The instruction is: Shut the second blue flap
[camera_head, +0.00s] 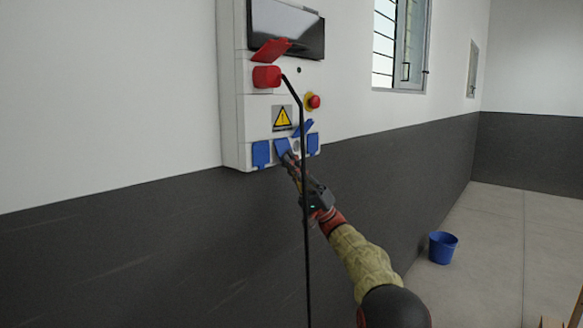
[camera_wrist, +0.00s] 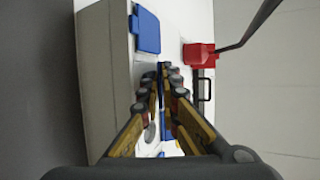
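A white wall box (camera_head: 240,100) carries a row of blue flaps along its bottom. The leftmost flap (camera_head: 261,154) hangs flat; it also shows in the wrist view (camera_wrist: 147,30). The second blue flap (camera_head: 282,146) from the left looks tilted out from the box. The third flap (camera_head: 303,128) stands raised, with a round grey socket below it. The rightmost flap (camera_head: 313,143) hangs down. My gripper (camera_head: 291,159) is at the lower right edge of the second flap. In the wrist view its fingertips (camera_wrist: 163,68) are together, with blue close behind them; contact is unclear.
A red plug (camera_head: 267,77) sits in the box under a raised red flap (camera_head: 271,51). Its black cable (camera_head: 304,200) hangs down in front of the box, close to my gripper. A red button (camera_head: 314,101) is above the blue flaps. A blue bucket (camera_head: 442,247) stands on the floor.

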